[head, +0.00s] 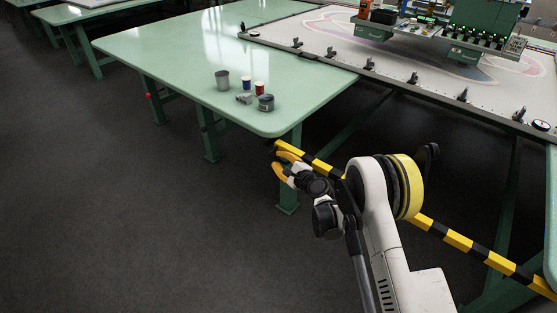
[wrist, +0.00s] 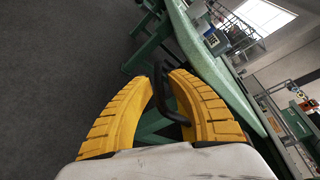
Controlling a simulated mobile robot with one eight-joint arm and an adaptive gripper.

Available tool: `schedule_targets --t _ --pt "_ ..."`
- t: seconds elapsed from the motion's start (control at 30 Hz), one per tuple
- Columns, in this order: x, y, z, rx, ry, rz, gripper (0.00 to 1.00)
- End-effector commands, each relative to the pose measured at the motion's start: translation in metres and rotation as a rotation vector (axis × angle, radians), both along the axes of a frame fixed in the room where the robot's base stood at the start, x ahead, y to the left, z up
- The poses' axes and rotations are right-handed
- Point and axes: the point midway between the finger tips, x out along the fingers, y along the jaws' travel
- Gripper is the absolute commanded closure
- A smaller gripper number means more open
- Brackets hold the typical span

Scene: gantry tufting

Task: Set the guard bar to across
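The guard bar (head: 458,240) is striped yellow and black. In the head view it runs from the lower right to just below the near corner of the green table, across the gap beside the frame; my arm hides its middle. My gripper (head: 279,163) has yellow fingers and is at the bar's left end. In the wrist view a black loop handle (wrist: 174,103) stands between the fingertips of my gripper (wrist: 162,80). The fingers are a little apart; whether they press on the handle is unclear. The stripes do not show in the wrist view.
The green table (head: 190,60) holds a grey cup (head: 222,80), small spools (head: 259,88) and a dark tin (head: 266,103) near its corner. The tufting frame (head: 400,70) with its machine head stands at the back right. The dark floor at left is clear.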

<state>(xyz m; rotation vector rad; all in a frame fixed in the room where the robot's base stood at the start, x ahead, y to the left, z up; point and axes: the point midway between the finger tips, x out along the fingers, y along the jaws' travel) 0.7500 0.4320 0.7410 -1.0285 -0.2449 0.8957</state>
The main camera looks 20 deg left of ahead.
Motion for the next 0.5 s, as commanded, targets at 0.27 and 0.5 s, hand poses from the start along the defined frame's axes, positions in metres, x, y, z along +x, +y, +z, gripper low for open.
schedule_targets --t 0.27,0.5 --pt "-0.029 -0.036 0.011 0.0 -0.001 -0.003 0.8" --pt "-0.043 -0.053 0.016 0.0 0.0 -0.001 0.8"
